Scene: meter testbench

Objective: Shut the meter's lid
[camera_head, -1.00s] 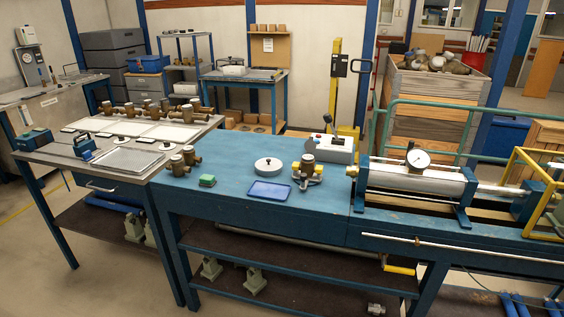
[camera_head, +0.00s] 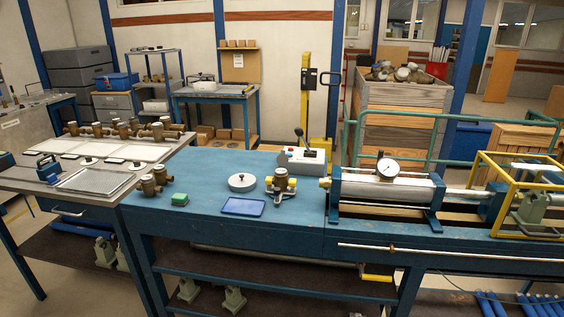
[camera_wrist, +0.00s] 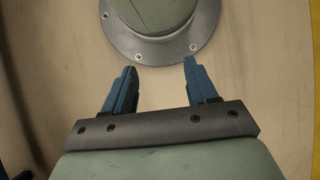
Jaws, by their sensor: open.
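A brass-brown meter (camera_head: 281,181) with yellow parts at its sides stands on the blue bench, just left of the long cylinder rig. It is small in the head view, and I cannot tell how far its lid is open. My gripper (camera_wrist: 160,64) shows only in the wrist view. Its two blue fingers are apart with nothing between them. The meter is not in the wrist view, and my gripper is not near it in the head view.
More brass meters (camera_head: 150,185) stand at left.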

